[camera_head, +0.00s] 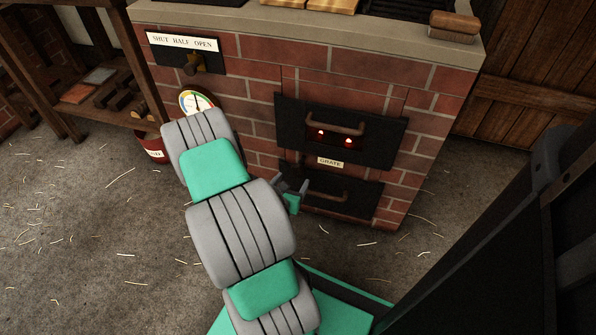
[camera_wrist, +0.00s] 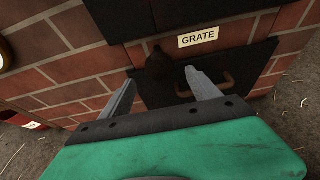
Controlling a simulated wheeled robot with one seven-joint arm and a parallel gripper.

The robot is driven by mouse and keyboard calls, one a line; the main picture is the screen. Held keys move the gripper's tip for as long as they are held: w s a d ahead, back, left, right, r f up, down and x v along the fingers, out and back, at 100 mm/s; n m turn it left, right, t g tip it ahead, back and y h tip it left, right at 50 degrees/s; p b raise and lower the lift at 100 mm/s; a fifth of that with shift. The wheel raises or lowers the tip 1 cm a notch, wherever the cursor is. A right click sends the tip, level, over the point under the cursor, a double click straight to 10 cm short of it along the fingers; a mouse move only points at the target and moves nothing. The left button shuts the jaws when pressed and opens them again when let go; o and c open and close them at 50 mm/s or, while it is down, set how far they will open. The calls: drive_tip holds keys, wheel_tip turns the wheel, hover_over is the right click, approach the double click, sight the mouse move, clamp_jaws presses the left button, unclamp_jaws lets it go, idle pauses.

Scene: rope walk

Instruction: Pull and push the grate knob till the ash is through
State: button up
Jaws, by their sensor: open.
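The grate knob (camera_wrist: 158,63) is a dark, rounded knob on the brick front, just left of the white GRATE label (camera_wrist: 198,37). My gripper (camera_wrist: 160,78) is open, its two grey fingers pointing at the stove. In the wrist view the knob shows between and beyond the fingertips, and I see no contact. In the head view my gripper (camera_head: 292,190) is low before the brick stove, left of the lower dark door (camera_head: 345,205); the knob there is small and hard to make out. The ash is not visible.
The upper black door (camera_head: 375,143) has a bar handle (camera_head: 335,123) and a red glow behind small openings. The lower door's handle (camera_wrist: 208,86) is close to the right finger. A gauge (camera_head: 196,101) and a SHUT HALF OPEN plate (camera_head: 184,41) are at left. Straw-strewn floor is open.

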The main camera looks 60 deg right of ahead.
sight(297, 173)
drive_tip(key=b+x, duration=0.2)
drive_tip(key=x, duration=0.5)
drive_tip(key=shift+d, duration=0.35)
clamp_jaws()
idle(0.3)
